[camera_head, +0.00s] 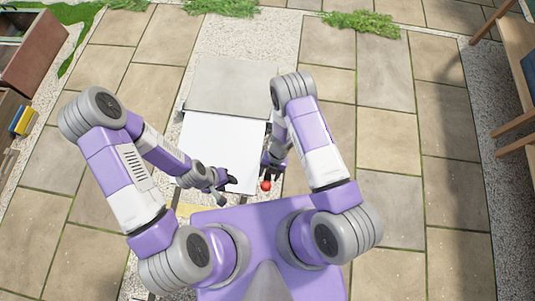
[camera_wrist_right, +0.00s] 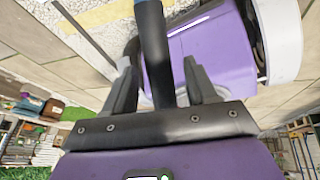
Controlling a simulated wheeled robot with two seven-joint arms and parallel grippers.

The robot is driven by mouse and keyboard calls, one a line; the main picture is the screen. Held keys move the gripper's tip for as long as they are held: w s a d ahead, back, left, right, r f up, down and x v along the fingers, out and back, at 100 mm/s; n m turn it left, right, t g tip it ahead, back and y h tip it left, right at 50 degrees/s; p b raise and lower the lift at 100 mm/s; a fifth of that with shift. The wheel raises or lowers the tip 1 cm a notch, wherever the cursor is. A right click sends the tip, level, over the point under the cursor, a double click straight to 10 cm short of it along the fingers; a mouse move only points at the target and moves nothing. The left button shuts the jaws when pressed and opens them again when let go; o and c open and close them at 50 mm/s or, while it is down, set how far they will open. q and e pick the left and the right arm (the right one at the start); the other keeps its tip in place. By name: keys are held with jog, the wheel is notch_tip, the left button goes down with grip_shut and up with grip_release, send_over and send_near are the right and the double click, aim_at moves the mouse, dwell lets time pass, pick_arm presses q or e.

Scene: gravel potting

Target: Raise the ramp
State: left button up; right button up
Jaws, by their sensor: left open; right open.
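A white flat panel (camera_head: 222,145) lies in front of my base in the head view, with a grey flat panel (camera_head: 235,84) beyond it. I cannot tell which is the ramp, or its tilt. A red ball knob (camera_head: 265,186) shows at the white panel's right edge. My right gripper (camera_head: 269,170) is open beside this knob. In the right wrist view a dark bar (camera_wrist_right: 153,45) runs between the fingers of the right gripper (camera_wrist_right: 158,85); contact is unclear.
Stone paving (camera_head: 385,130) spreads clear on both sides. A gravel strip (camera_head: 245,35) runs beyond the panels. A wooden bench (camera_head: 518,55) stands at the right edge. A brown planter box (camera_head: 35,50) stands at the upper left.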

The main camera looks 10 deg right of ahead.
jog(key=shift+b+x, duration=0.3)
jog(key=shift+x, duration=1.05)
grip_shut()
